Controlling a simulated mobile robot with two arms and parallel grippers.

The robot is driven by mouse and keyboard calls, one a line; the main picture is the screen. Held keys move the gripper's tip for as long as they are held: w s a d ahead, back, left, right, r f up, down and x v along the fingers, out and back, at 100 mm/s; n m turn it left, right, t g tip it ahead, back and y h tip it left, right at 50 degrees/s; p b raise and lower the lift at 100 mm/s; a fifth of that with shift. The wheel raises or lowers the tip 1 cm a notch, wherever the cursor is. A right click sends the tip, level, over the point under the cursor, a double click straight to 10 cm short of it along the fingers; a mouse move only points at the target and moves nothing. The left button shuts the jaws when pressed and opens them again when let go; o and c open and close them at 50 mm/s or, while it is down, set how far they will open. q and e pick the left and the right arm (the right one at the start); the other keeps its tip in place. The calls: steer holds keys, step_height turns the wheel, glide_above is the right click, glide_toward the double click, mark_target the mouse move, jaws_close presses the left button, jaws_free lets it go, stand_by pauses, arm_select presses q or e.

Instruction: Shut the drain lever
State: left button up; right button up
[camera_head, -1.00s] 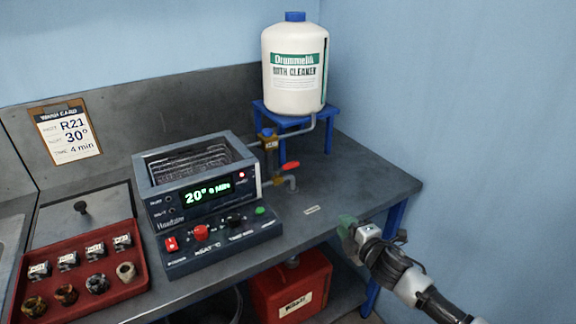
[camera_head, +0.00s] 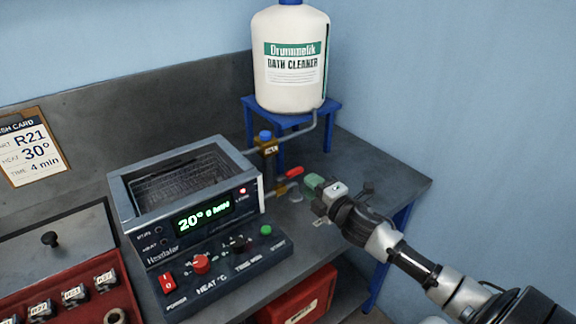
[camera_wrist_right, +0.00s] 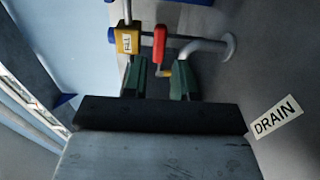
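The red drain lever (camera_head: 294,172) is at the right side of the bath (camera_head: 187,195), on the drain pipe. In the wrist view the two green fingers (camera_wrist_right: 162,78) are apart with nothing clearly gripped; contact with the lever cannot be told. My left gripper is out of view.
A yellow fill valve (camera_head: 267,150) with a blue top stands close behind the lever, on the pipe from the white cleaner jug (camera_head: 290,60) on its blue stand (camera_head: 325,105). A DRAIN label (camera_wrist_right: 275,117) lies near the gripper. Control panel (camera_head: 220,265) is in front.

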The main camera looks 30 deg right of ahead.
mark_target(297, 174)
steer(key=w, duration=0.3)
steer(key=shift+a+r, duration=0.1)
steer(key=shift+r, duration=0.2)
steer(key=w, duration=0.2)
steer(key=w+p, duration=0.1)
steer(key=w, duration=0.1)
steer(key=shift+w+a+f, duration=0.2)
steer(key=shift+w, duration=0.8)
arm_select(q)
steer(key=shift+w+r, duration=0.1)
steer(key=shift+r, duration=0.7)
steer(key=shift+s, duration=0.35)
arm_select(e)
jaws_close()
